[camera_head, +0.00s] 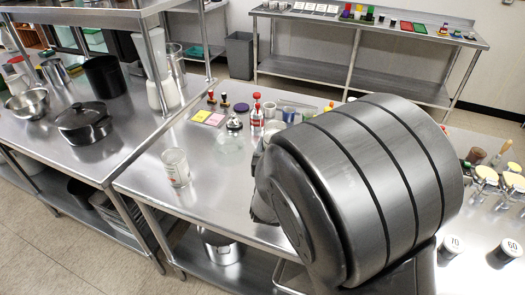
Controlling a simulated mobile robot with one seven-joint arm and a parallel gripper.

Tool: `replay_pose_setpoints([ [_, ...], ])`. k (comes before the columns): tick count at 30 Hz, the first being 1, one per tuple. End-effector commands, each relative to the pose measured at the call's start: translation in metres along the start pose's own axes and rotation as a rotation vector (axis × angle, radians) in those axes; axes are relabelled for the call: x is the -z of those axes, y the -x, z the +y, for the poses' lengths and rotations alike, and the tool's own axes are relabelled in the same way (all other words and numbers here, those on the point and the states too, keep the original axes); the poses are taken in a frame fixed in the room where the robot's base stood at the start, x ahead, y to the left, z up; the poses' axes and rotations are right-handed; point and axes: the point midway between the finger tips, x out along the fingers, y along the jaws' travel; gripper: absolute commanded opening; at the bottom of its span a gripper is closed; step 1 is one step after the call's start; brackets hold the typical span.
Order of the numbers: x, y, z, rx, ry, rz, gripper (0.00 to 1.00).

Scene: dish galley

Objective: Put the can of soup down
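A pale can-like container (175,167) with a faint coloured label stands upright near the front left of the steel table (205,200). It may be the can of soup, but the label is too small to read. Nothing touches it in this view. My large grey arm link fills the right middle of the picture and hides the table behind it. My gripper is not visible, so I cannot tell what it holds.
A red-capped bottle (257,113), pink and yellow notes (208,117) and several small items stand farther back on the table. A black lidded pot (83,122) and metal bowl (28,104) are on the left counter. Bare steel surrounds the pale container.

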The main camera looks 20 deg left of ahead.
Motion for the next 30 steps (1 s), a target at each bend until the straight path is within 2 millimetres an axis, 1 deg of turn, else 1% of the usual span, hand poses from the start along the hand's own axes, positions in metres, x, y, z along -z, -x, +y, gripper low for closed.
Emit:
replay_pose_setpoints([
  [2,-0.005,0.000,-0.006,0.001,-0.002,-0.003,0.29],
  [8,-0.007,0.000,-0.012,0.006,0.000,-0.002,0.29],
  [11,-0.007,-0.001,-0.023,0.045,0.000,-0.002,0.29],
  [14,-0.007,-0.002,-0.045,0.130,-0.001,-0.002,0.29],
  [17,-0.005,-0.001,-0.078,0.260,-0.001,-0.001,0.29],
  [19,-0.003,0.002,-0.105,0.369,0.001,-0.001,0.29],
  [21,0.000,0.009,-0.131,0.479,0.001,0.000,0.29],
  [24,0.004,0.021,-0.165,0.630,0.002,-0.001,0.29],
  [27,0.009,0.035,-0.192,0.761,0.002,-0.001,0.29],
  [30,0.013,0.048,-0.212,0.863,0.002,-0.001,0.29],
])
